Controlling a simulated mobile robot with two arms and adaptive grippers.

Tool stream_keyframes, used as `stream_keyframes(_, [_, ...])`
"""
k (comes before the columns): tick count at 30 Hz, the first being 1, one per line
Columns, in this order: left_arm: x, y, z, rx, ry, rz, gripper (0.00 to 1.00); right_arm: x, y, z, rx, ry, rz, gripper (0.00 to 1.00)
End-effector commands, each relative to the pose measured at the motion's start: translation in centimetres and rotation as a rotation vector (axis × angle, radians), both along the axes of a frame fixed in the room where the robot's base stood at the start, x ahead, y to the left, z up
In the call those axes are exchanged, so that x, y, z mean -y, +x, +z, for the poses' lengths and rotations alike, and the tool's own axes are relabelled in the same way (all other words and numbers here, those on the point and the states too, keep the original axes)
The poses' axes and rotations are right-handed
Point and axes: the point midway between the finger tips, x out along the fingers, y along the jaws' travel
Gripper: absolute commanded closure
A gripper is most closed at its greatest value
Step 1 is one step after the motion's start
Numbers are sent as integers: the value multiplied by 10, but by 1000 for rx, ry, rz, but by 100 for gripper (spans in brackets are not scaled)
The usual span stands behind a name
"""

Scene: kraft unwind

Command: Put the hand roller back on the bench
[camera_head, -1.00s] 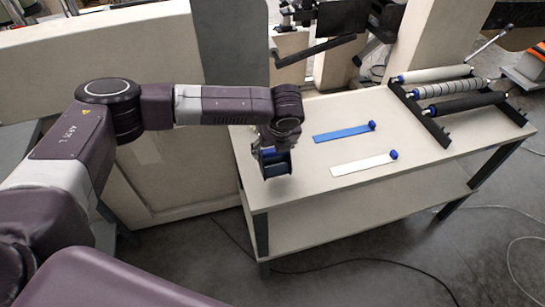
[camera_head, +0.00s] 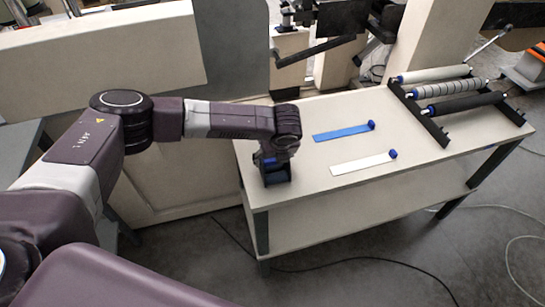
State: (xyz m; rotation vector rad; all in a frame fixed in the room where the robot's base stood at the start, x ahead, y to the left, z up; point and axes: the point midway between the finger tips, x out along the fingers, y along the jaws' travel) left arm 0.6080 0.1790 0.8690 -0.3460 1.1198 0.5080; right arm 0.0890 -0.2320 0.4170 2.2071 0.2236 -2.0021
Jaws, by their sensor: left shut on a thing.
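My left gripper (camera_head: 274,163) hangs fingers-down over the left end of the white bench (camera_head: 300,195). It is shut on the hand roller (camera_head: 277,178), a small dark thing with a bit of blue beside the fingers. The gripper hides much of the roller. The roller is at or just above the bench top; I cannot tell whether it touches. My right gripper is not in view.
A blue strip (camera_head: 342,132) and a white strip (camera_head: 362,163), each with a blue knob, lie mid-bench. A black rack (camera_head: 432,129) with white, striped and black rollers stands at the right. The bench front between gripper and white strip is clear.

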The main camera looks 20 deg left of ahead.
Motion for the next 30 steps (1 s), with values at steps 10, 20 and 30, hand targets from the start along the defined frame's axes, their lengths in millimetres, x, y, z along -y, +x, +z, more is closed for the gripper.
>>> stream_keyframes(10, [0,-6,-11,-15,0,-2,23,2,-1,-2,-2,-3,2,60])
stream_keyframes(20, [0,-4,-1,-10,0,-2,23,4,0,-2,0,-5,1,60])
stream_keyframes(30, [14,-24,61,-7,-2,-3,23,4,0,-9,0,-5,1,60])
